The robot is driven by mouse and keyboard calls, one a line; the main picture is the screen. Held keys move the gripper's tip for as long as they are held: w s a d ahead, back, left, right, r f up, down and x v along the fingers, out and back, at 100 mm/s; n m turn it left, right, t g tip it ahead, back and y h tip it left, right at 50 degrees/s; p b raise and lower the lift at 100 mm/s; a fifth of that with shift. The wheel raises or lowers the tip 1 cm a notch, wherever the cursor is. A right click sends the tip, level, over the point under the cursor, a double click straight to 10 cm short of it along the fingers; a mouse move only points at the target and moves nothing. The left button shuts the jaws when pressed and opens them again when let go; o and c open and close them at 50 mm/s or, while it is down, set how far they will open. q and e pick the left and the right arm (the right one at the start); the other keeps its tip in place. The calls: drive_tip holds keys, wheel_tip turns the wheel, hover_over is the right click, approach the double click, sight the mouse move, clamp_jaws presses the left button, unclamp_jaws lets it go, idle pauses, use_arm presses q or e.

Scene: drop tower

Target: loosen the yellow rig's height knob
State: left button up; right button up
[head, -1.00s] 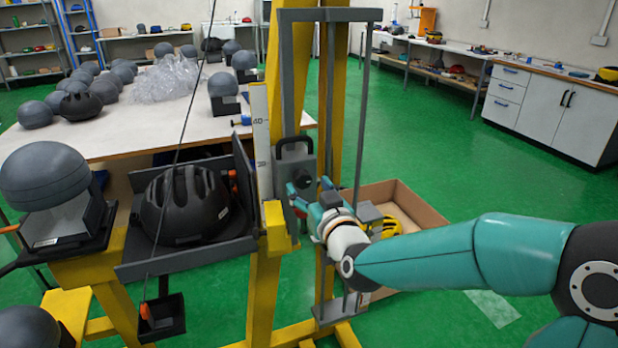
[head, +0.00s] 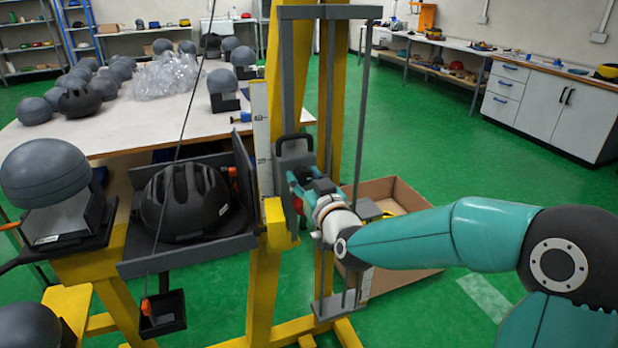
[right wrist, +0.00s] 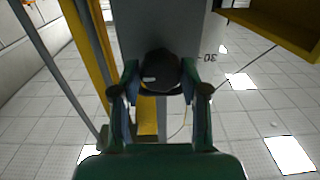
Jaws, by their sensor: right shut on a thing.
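The yellow rig (head: 262,300) stands in the middle of the head view, with grey rails and a ruled scale. My right gripper (head: 300,190) comes in from the right and is at the side of the rig's grey carriage, just below its black handle. In the right wrist view, a dark round knob (right wrist: 160,70) sits between the two fingers of my right gripper (right wrist: 160,92), which are shut on it, one on each side. In the head view, the knob is mostly hidden by the gripper. My left gripper is not in view.
A black helmet (head: 186,200) sits in a grey tray left of the rig. A grey headform (head: 45,172) stands farther left. An open cardboard box (head: 407,194) is on the floor behind my right arm. Green floor at the right is clear.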

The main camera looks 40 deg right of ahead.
drive_tip(key=shift+d+m+h, duration=0.1)
drive_tip(key=shift+m+h, duration=0.2)
drive_tip(key=shift+f+m+b, duration=0.1)
drive_tip(key=shift+m+b, duration=0.2)
drive_tip(key=shift+b, duration=0.35)
drive_tip(key=shift+c, duration=0.2)
drive_tip(key=m+b, duration=0.7)
drive_tip(key=b, duration=0.1)
drive_tip(key=shift+s+f+b, duration=0.1)
drive_tip(key=shift+f+b, duration=0.05)
drive_tip(key=shift+b, duration=0.25)
drive_tip(key=m+b, duration=0.4)
drive_tip(key=m, duration=0.1)
drive_tip(key=shift+d+m, duration=0.1)
drive_tip(key=shift+m, duration=0.2)
drive_tip(key=m+b, duration=0.2)
drive_tip(key=m, duration=0.1)
drive_tip(key=shift+m+b, duration=0.3)
drive_tip(key=shift+m, duration=0.6)
